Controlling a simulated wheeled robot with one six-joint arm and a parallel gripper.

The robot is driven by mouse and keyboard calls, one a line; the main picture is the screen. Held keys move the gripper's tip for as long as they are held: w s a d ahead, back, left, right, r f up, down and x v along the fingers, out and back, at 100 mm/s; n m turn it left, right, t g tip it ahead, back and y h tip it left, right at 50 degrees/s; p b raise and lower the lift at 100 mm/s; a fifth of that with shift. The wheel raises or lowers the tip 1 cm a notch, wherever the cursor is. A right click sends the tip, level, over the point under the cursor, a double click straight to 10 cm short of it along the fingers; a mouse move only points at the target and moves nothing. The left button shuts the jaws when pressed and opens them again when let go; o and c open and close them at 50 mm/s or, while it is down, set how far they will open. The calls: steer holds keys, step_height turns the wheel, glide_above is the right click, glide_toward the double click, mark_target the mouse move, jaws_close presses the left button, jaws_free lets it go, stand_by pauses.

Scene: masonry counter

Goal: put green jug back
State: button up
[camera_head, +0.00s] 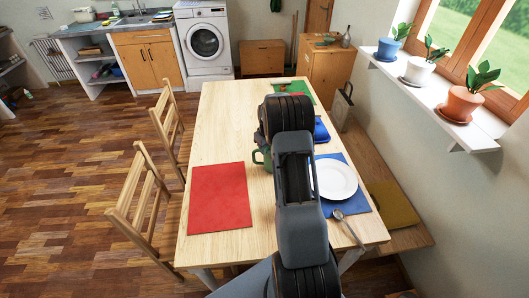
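A green jug (257,157) stands on the wooden table (225,125), just left of my arm, around the middle of the table. Its handle side shows; the rest is hidden behind my arm. My arm reaches forward over the table, and my gripper is hidden behind its dark links. I cannot see whether the gripper touches the jug or how its fingers stand.
A red mat (221,196) lies front left. A white plate (337,179) is on a blue mat (351,207) at right, with a spoon (348,227) beside it. A green mat (301,86) lies at the far end. Two wooden chairs stand left; a bench (412,237) runs right.

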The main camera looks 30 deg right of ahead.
steer(key=s+a+r+b, duration=0.1)
steer(key=s+a+r, duration=0.15)
steer(key=r, duration=0.55)
steer(key=s+a+r, duration=0.1)
steer(key=a+r, duration=0.2)
steer(key=r, duration=0.5)
steer(key=s+a+r+t, duration=0.2)
steer(key=s+a, duration=0.7)
steer(key=s, duration=0.1)
steer(key=s+a+r+t, duration=0.1)
steer(key=s+a+r, duration=0.1)
steer(key=s+a, duration=0.6)
steer(key=s, duration=0.3)
steer(key=shift+a+r+m+t, duration=0.3)
steer(key=shift+a+m+t, duration=0.05)
steer(key=shift+m+t, duration=0.05)
steer(key=shift+s, duration=0.15)
